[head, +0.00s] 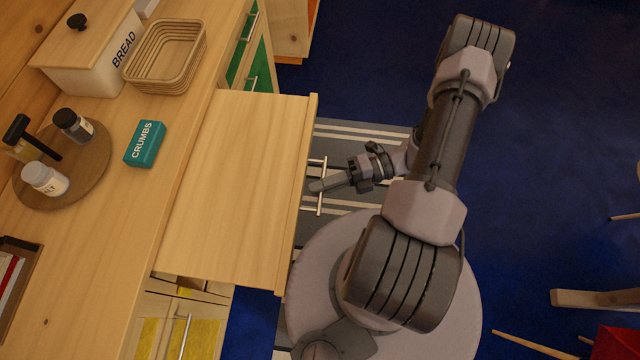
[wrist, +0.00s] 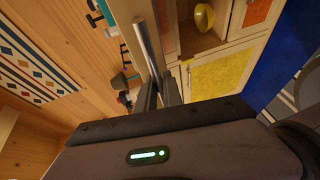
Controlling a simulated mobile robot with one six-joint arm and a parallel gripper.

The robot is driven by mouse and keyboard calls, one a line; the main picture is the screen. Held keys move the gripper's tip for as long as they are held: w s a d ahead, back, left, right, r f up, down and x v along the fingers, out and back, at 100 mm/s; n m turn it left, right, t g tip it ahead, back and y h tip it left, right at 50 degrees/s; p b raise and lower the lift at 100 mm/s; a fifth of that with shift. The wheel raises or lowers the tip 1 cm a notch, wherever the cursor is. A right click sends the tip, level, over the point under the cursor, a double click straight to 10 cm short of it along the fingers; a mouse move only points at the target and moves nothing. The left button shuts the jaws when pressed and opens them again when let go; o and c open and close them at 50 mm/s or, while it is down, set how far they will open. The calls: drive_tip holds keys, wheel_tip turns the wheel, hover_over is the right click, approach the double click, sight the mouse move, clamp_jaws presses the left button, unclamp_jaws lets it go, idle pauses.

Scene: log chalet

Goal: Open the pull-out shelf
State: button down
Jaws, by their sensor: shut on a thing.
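The pull-out shelf (head: 240,190) is a flat pale wooden board that sticks far out from under the counter in the head view. Its front edge carries a metal bar handle (head: 320,187), which also shows in the wrist view (wrist: 147,45). My gripper (head: 316,186) is at the middle of this handle, shut on it. In the wrist view my fingers (wrist: 158,92) meet around the bar. The exact contact is partly hidden by the fingers.
The counter (head: 95,235) holds a bread box (head: 90,60), a wicker basket (head: 165,57), a crumbs box (head: 145,144) and a round tray (head: 95,175) with jars. Cabinets with a yellow front (head: 200,338) stand below.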

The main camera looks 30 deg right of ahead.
drive_tip(key=c, duration=1.8)
unclamp_jaws()
drive_tip(key=shift+w, duration=0.1)
drive_tip(key=shift+o, duration=0.2)
drive_tip(key=p+v, duration=0.2)
drive_tip(key=v, duration=1.5)
drive_tip(key=shift+d, duration=0.2)
drive_tip(key=shift+r, duration=0.15)
